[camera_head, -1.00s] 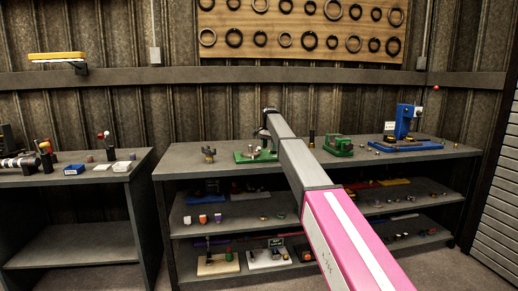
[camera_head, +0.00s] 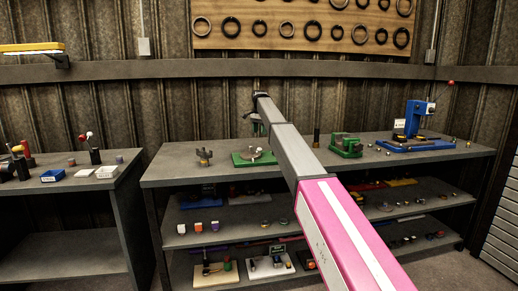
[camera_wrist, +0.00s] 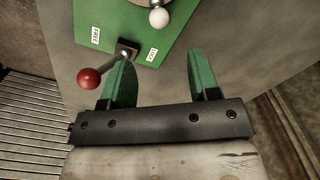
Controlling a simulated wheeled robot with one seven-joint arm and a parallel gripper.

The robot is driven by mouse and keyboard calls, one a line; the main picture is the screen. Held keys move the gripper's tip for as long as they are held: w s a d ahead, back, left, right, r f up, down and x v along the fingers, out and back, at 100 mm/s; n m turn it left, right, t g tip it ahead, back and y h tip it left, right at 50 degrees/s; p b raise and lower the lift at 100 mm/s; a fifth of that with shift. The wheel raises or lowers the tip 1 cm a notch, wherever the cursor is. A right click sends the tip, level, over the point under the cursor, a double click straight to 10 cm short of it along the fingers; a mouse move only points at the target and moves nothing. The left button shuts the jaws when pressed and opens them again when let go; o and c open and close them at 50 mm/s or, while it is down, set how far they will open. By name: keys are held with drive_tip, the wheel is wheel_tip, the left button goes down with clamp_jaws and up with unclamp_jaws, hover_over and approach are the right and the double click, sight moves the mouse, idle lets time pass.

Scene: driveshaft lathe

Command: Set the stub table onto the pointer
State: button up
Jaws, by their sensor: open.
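A green base (camera_head: 240,163) carrying a round grey table (camera_head: 256,154) stands on the bench top; I take this to be the stub table. In the wrist view the green plate (camera_wrist: 120,22) bears FREE and LOCK labels. A lever with a red knob (camera_wrist: 88,78) points down-left from its pivot between them. A white ball knob (camera_wrist: 158,18) shows by the table's rim, which the top edge mostly cuts off. The pointer cannot be made out. My gripper (camera_wrist: 160,72) is open and empty, its green-faced fingers beside the plate's near edge. In the head view it hangs above the base (camera_head: 257,128).
A green device (camera_head: 345,146) and a blue press (camera_head: 415,125) stand to the right. Shelves below hold small parts. A second bench (camera_head: 60,195) stands left across a gap.

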sight(264, 156)
wheel_tip(264, 156, down, 10)
drive_tip(key=shift+f, duration=0.2)
idle(0.3)
clamp_jaws()
drive_tip(key=shift+s+d+m, duration=0.4)
drive_tip(key=shift+s+m, duration=0.05)
drive_tip(key=shift+m, duration=0.4)
drive_tip(key=shift+s+d+m, duration=0.35)
drive_tip(key=shift+s+m, duration=0.05)
drive_tip(key=shift+m, duration=0.45)
drive_tip(key=shift+s+d+m, duration=0.25)
drive_tip(key=shift+s+m, duration=0.2)
drive_tip(key=shift+m, duration=0.4)
drive_tip(key=shift+s+d+m, duration=0.2)
drive_tip(key=shift+s+m, duration=0.25)
drive_tip(key=shift+m, duration=0.4)
unclamp_jaws()
